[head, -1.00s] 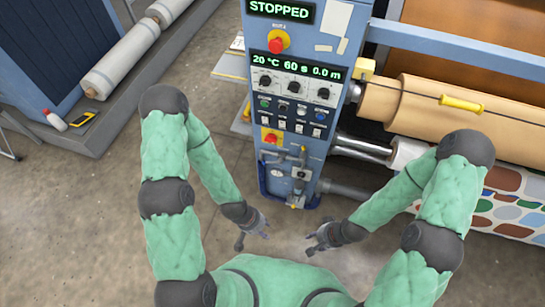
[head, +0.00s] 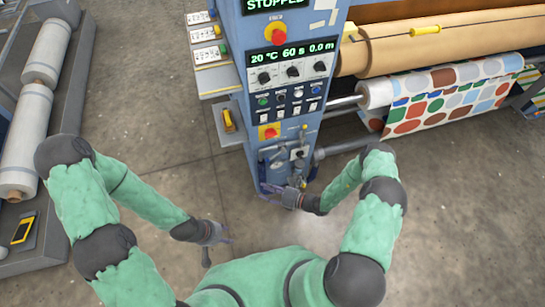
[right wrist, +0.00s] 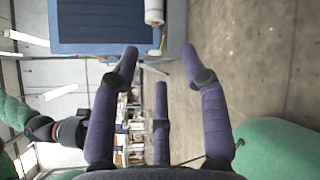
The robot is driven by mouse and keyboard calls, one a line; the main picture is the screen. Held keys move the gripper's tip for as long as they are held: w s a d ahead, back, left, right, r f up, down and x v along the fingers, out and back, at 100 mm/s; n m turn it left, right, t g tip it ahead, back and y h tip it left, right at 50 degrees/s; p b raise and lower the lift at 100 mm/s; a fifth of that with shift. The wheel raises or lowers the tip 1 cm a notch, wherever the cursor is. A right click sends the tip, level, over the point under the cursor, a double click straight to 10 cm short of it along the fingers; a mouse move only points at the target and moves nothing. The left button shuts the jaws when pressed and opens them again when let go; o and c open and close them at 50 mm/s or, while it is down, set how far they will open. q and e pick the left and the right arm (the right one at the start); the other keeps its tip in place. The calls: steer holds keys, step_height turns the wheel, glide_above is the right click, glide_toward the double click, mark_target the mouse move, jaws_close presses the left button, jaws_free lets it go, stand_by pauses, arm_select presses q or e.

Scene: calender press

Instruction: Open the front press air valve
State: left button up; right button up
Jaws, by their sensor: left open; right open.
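The press column (head: 232,75) stands in the middle of the head view. Low on its front is a cluster of pipes and fittings (head: 272,152) with a round white dial (head: 298,153). The valve's handle is too small to tell apart. My right gripper (head: 268,189) is open in front of the column's foot, just below the fittings. It overlaps them in the picture, and I cannot tell whether it touches. In the right wrist view its fingers (right wrist: 159,62) are spread with nothing between them. My left gripper (head: 226,239) is open and empty over the floor, left of the column.
Patterned fabric (head: 440,100) and a tan roller (head: 440,55) extend right. White rolls (head: 22,145) lie at left. The floor (head: 150,110) between is clear.

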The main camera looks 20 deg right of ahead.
mark_target(273, 157)
steer(key=w+d+f+m+t+h, duration=0.1)
steer(key=w+d+m+t+h, duration=0.6)
steer(key=d, duration=0.4)
steer(key=shift+m+y, duration=0.4)
steer(key=shift+y, duration=0.3)
steer(key=b+x, duration=0.1)
steer(key=x, duration=0.4)
steer(key=b+x, duration=0.1)
steer(key=x, duration=0.3)
steer(key=shift+w+a+b, duration=0.25)
steer(key=shift+a+b, duration=0.15)
jaws_close()
